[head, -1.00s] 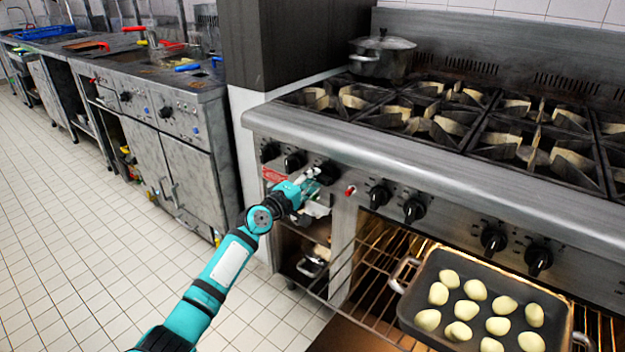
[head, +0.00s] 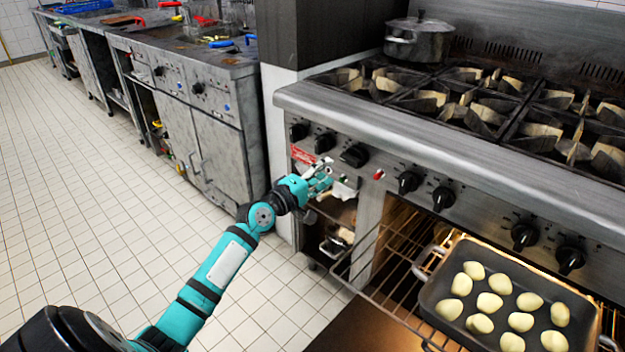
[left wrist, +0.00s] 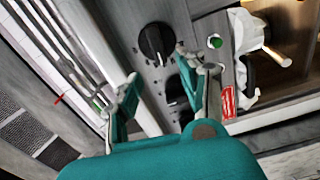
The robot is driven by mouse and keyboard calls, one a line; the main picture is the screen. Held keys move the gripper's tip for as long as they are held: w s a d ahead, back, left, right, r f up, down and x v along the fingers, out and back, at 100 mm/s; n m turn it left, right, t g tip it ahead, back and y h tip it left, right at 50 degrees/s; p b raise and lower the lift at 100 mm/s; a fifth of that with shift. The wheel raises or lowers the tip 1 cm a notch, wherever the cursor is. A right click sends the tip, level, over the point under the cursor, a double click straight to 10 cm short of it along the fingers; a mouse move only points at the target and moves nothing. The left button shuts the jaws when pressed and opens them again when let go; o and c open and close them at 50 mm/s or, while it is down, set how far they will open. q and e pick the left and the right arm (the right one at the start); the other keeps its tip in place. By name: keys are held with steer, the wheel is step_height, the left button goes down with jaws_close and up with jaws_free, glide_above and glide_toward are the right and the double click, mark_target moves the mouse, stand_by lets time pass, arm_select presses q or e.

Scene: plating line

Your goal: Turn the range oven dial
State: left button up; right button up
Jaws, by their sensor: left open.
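The range front carries a row of black dials. The dial nearest my left gripper (head: 322,178) is the third from the left (head: 354,155), and it also shows in the left wrist view (left wrist: 157,42) with a pale pointer mark. The gripper is open and empty, in front of the panel and lower left of that dial in the head view. In the left wrist view the open fingers (left wrist: 160,78) frame a second, partly hidden dial (left wrist: 177,90); the larger dial lies beyond the fingertips. I cannot tell whether a finger touches a dial. My right gripper is not in view.
The oven is open below the dials at right, with a tray (head: 428,292) of pale round pieces on its rack. A lidded pot (head: 419,42) stands on the burners. A steel counter (head: 222,165) stands at left; tiled floor is clear.

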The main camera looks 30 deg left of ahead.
arm_select(q)
steer(key=shift+s+a, duration=0.2)
steer(key=shift+s, duration=0.95)
steer(key=shift+s+a, duration=0.15)
steer(key=shift+s, duration=1)
